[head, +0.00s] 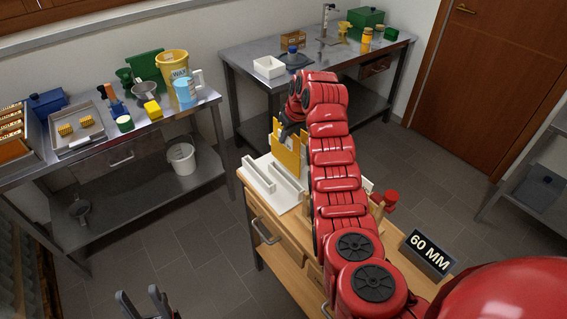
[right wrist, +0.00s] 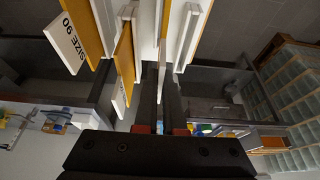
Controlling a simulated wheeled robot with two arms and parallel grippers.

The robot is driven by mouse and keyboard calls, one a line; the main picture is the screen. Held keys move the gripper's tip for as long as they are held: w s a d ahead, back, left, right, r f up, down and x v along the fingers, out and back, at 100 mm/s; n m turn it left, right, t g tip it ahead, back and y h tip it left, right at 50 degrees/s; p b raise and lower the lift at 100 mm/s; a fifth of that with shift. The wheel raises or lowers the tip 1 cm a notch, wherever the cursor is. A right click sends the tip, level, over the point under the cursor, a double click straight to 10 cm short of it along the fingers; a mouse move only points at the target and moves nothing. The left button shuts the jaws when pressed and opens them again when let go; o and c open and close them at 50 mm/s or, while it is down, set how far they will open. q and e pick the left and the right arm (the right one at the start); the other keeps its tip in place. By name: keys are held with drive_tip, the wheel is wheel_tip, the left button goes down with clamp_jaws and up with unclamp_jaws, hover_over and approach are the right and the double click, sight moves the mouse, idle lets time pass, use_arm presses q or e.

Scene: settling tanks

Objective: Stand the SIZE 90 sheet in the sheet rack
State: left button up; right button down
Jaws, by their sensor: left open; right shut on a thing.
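The white sheet rack (head: 262,178), with raised bars, sits on the wooden bench. Upright yellow sheets (head: 291,160) stand at its back end. My right gripper (head: 290,128) is over them, partly hidden by my arm. In the right wrist view its fingers (right wrist: 162,95) are closed on a thin sheet (right wrist: 163,50) seen edge-on, with no readable label. My left gripper (head: 148,303) is open and empty at the bottom edge.
A 60 MM sign (head: 428,252) and a red-knobbed part (head: 389,200) are on the bench's right side. A steel table (head: 70,165) at left carries a tray, a yellow bucket (head: 172,65) and tools. Another steel table (head: 240,62) stands behind. Floor at front left is clear.

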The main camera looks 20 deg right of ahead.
sight(286, 156)
drive_tip(key=f+p, duration=0.1)
drive_tip(key=f, duration=0.1)
drive_tip(key=f+p, duration=0.1)
drive_tip(key=f, duration=0.2)
drive_tip(key=f+p, duration=0.1)
drive_tip(key=f, duration=0.1)
drive_tip(key=shift+s+f, duration=0.2)
drive_tip(key=shift+s, duration=0.05)
drive_tip(key=shift+f, duration=0.4)
drive_tip(key=shift+f, duration=0.15)
drive_tip(key=c, duration=1)
unclamp_jaws()
